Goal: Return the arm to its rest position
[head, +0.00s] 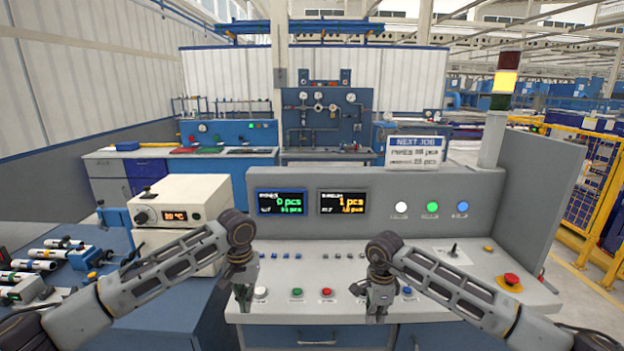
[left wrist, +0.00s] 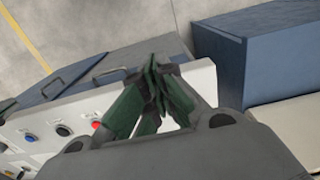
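My left arm comes in from the left in the head view, and its gripper (head: 243,297) points down over the left front edge of the console. In the left wrist view the left gripper's fingertips (left wrist: 157,68) meet, with nothing seen between them. My right arm comes in from the right, and its gripper (head: 376,306) hangs down over the front of the console, apart from the left one. Its fingers are small and dark, so I cannot tell whether they are open or shut.
The console (head: 450,290) has buttons, two displays and a red emergency knob (head: 510,281). A white box with a readout (head: 176,213) stands left of it. Several pipes (head: 35,265) lie on the blue bench at far left. A yellow fence (head: 590,190) stands at right.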

